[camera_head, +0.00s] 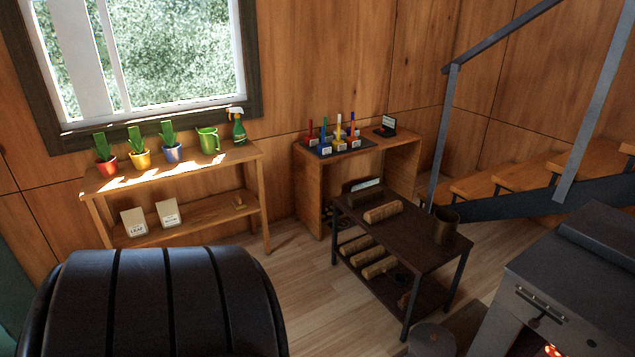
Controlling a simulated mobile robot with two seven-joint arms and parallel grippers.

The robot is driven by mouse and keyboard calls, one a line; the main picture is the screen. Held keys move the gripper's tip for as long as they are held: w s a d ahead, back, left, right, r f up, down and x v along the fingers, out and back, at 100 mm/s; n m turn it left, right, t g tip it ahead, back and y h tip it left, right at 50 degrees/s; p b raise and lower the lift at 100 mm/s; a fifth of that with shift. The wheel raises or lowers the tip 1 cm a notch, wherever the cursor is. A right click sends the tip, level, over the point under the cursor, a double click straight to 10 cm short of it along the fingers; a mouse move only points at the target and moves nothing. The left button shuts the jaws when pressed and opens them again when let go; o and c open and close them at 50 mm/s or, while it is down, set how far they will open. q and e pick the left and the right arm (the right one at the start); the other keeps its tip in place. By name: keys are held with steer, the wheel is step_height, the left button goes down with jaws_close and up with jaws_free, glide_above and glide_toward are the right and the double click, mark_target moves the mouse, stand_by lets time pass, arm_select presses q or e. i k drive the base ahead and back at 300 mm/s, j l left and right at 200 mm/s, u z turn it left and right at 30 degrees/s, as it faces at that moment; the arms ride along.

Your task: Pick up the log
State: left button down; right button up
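One log (383,212) lies on the top of a dark low table (415,236) right of the middle. Neither of my grippers shows in the head view, and no log is seen held.
A mug-like pot (446,226) stands on the table's right end. A stove (575,285) with a glowing opening is at the right, with stairs (535,200) behind. A black rounded armchair (160,305) fills the lower left. Wooden floor (305,290) is clear between chair and table. A plant shelf (180,177) stands under the window.

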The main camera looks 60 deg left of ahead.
mark_target(386, 212)
steer(key=u, duration=1.7)
steer(key=z, duration=2.55)
steer(key=j+u, duration=0.1)
steer(key=j, duration=0.35)
steer(key=i+j+u, duration=0.15)
steer(key=j, duration=0.3)
steer(key=j+u, duration=0.1)
steer(key=j, duration=0.35)
steer(key=i+j+u, duration=0.15)
steer(key=j, duration=0.3)
steer(key=i+j+u, duration=0.1)
steer(key=j, duration=0.3)
steer(key=i+j+u, duration=0.15)
steer(key=j, duration=0.3)
